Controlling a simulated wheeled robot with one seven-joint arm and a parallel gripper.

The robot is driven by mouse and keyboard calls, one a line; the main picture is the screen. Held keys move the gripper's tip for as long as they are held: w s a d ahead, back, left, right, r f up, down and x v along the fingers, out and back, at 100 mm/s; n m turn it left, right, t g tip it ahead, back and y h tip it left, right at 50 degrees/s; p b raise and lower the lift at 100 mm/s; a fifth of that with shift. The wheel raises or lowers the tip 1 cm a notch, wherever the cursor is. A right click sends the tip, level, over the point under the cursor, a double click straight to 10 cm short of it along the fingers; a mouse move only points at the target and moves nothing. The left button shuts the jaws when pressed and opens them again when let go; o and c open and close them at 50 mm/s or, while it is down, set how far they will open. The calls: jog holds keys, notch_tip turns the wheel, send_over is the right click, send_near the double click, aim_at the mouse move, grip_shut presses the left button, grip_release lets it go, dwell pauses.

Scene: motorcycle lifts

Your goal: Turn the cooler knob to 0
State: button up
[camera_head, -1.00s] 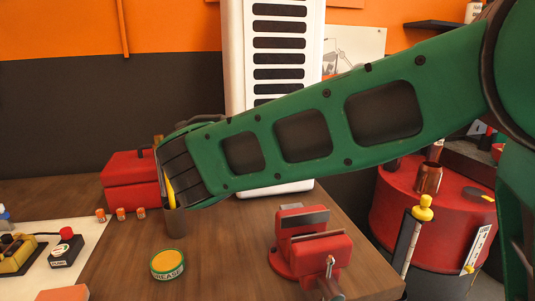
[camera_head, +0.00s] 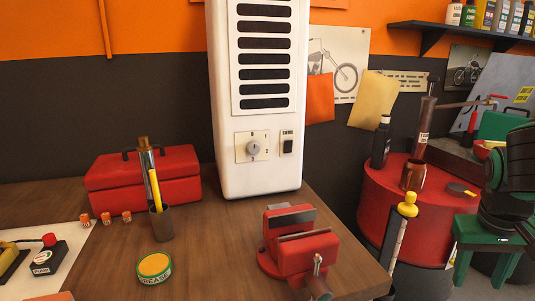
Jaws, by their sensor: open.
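The white cooler (camera_head: 226,110) stands upright at the back of the wooden bench. Its round grey knob (camera_head: 253,148) sits on a pale square plate on the lower front. The marks around the knob are too small to read. A black switch (camera_head: 287,143) is just right of it. My gripper (camera_head: 496,265) is at the far right edge, pointing down, with its green fingers apart and nothing seen between them. The right edge of the frame cuts off part of my arm.
A red vise (camera_head: 300,250) stands on the bench in front of the cooler. A red toolbox (camera_head: 140,181), a pen cup (camera_head: 161,222) and a grease tin (camera_head: 155,267) are to the left. A red drum (camera_head: 385,205) with bottles stands right of the bench.

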jog(key=s+a+f+m+g+y, duration=0.1)
jog(key=s+f+m+y, duration=0.1)
jog(key=s, duration=0.8)
jog(key=shift+s+a+f+m, duration=0.2)
jog(key=shift+s+f+m, duration=0.15)
jog(key=shift+f+m, duration=0.05)
jog(key=shift+w+f, duration=0.25)
jog(key=shift+w, duration=0.4)
jog(key=shift+c, duration=0.5)
dwell(0.5)
